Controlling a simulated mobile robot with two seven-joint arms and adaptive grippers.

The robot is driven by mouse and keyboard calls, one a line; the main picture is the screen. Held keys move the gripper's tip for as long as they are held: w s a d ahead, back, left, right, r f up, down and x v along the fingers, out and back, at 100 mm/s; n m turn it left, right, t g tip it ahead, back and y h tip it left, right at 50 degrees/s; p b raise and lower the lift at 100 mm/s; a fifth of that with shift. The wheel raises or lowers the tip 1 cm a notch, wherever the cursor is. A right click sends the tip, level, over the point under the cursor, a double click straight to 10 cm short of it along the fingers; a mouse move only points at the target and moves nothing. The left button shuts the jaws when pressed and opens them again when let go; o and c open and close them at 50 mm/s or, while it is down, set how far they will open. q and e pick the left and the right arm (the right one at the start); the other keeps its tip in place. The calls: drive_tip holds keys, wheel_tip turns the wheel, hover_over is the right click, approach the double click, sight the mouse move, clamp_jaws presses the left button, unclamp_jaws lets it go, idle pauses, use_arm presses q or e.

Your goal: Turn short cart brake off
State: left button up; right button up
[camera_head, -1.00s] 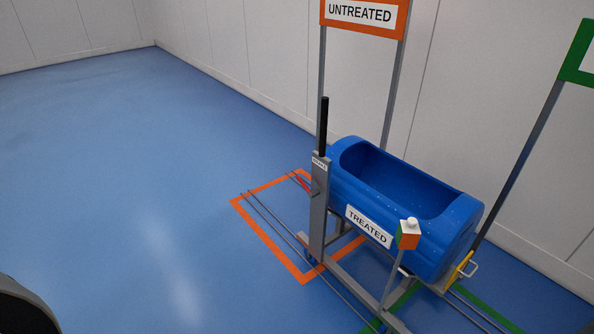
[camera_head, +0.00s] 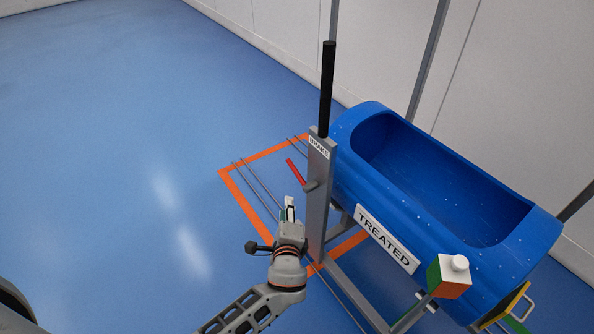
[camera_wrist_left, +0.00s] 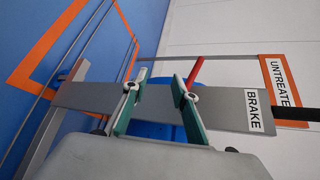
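The cart carries a blue tub (camera_head: 350,190) with a TREATED label. At its left end stands a grey post (camera_head: 317,190) marked BRAKE (camera_head: 319,147), topped by a black handle (camera_head: 327,85). A red lever (camera_head: 297,172) sticks out from the post to the upper left. My left gripper (camera_head: 289,205) is just left of the post, below the lever. In the left wrist view its fingers (camera_wrist_left: 160,90) are apart and empty, and the red lever (camera_wrist_left: 196,70) shows beside the right-hand finger's tip. Contact cannot be told. My right gripper is not in view.
A box with orange and green faces and a white knob (camera_head: 449,275) stands at the cart's near side. An orange floor outline (camera_head: 240,200) and thin rails run under the cart. The blue floor at left (camera_head: 110,150) is clear. A white wall (camera_head: 280,45) stands behind.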

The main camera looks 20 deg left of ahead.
sight(293, 165)
use_arm(q)
drive_tip(key=w+r+m+t+y+b, duration=0.1)
drive_tip(key=w, duration=0.3)
drive_tip(key=w+a+r+m+b, duration=0.1)
drive_tip(key=w+r, duration=0.1)
drive_tip(key=w, duration=0.2)
drive_tip(key=w+a+r+m+t+y+b, duration=0.1)
drive_tip(key=w, duration=0.3)
drive_tip(key=shift+w+a+r+t+y, duration=0.2)
drive_tip(key=shift+w+r+t+y, duration=0.1)
drive_tip(key=shift+w+r, duration=0.1)
drive_tip(key=shift+c, duration=0.4)
clamp_jaws()
